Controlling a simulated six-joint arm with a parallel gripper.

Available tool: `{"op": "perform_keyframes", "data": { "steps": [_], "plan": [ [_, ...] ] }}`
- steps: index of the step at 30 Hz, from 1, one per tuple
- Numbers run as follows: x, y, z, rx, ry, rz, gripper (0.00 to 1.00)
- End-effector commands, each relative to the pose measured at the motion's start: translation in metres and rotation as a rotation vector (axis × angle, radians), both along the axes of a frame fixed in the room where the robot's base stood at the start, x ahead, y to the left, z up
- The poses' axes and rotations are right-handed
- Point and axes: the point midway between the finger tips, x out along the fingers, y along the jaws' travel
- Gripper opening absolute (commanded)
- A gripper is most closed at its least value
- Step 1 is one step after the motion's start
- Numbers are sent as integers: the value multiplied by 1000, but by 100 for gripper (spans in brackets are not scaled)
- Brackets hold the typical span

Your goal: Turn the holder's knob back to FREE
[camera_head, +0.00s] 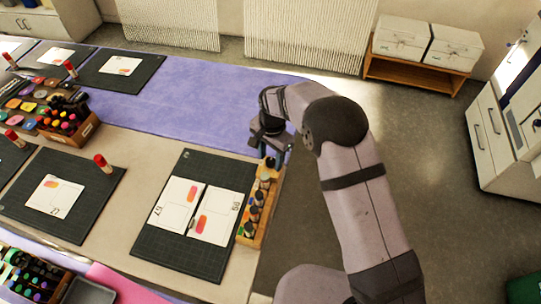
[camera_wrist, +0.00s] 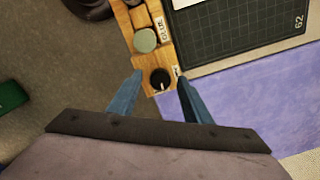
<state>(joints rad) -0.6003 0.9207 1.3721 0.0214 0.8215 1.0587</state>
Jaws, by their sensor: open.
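The wooden holder (camera_head: 246,236) stands along the right edge of the dark cutting mat, with several small bottles in it. In the wrist view its end (camera_wrist: 122,18) shows a round black knob (camera_wrist: 160,78) with a small white mark on its lower part. A tiny white label sits beside the knob, too small to read. My gripper (camera_wrist: 159,80) is open, with one blue finger on each side of the knob. I cannot tell whether the fingers touch it. In the head view my gripper (camera_head: 274,152) is over the holder's far end and hides the knob.
A round grey-green cap (camera_wrist: 145,40) sits close to the knob on the holder. The cutting mat (camera_head: 180,252) beside it bears two white cards. The purple cloth (camera_head: 200,100) behind is mostly clear. Open floor lies right of the table.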

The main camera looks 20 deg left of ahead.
Motion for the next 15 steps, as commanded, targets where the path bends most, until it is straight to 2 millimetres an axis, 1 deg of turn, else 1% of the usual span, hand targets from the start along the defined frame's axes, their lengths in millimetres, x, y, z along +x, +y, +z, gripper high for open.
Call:
{"op": "perform_keyframes", "data": {
  "steps": [4,10,11,12,14,15],
  "plan": [
    [0,1,-4,1,-2,0,45],
    [0,0,-4,1,-2,0,45],
    [0,0,-4,1,-2,0,40],
    [0,0,-4,1,-2,0,31],
    [0,0,-4,1,-2,0,16],
    [0,0,-4,1,-2,0,7]
  ]
}}
